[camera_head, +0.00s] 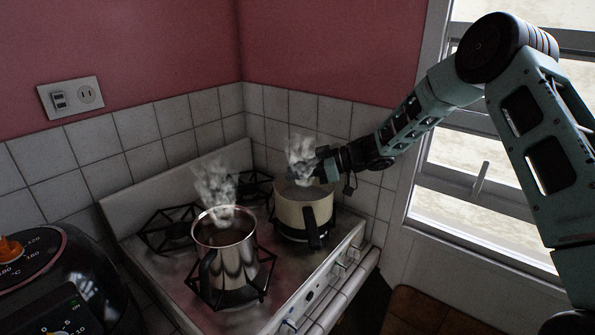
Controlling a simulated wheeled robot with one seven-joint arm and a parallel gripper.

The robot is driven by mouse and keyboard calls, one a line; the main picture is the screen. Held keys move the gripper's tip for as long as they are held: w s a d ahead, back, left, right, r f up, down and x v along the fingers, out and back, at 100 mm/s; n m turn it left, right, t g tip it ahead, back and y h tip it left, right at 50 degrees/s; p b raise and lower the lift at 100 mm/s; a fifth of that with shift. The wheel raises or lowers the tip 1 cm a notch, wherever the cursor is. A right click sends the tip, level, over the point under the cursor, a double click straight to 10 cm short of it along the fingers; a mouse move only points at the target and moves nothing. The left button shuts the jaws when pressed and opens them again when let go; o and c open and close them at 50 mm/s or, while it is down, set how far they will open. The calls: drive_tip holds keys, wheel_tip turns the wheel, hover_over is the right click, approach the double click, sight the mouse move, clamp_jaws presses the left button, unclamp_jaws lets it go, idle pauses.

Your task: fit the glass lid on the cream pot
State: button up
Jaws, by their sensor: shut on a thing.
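The cream pot (295,215) stands on the back right part of the stove, with a dark handle toward the front. A greyish disc at its mouth looks like the glass lid (298,191); it is small and dim, and I cannot tell whether it is seated on the rim or just above it. My gripper (318,172) is over the right side of the pot's mouth, shut on what appears to be the lid's knob. Steam and the dark fingers hide the knob and part of the far rim.
A steel pot (226,255), open and steaming, stands on the stove (180,268) to the front left. A black appliance (75,285) with dials is at the lower left. Tiled walls close the back, and a window (475,180) is at the right.

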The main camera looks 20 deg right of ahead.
drive_tip(key=shift+f, duration=0.3)
idle(0.6)
drive_tip(key=o, duration=1.2)
wheel_tip(320, 180, up, 10)
drive_tip(key=b, duration=0.3)
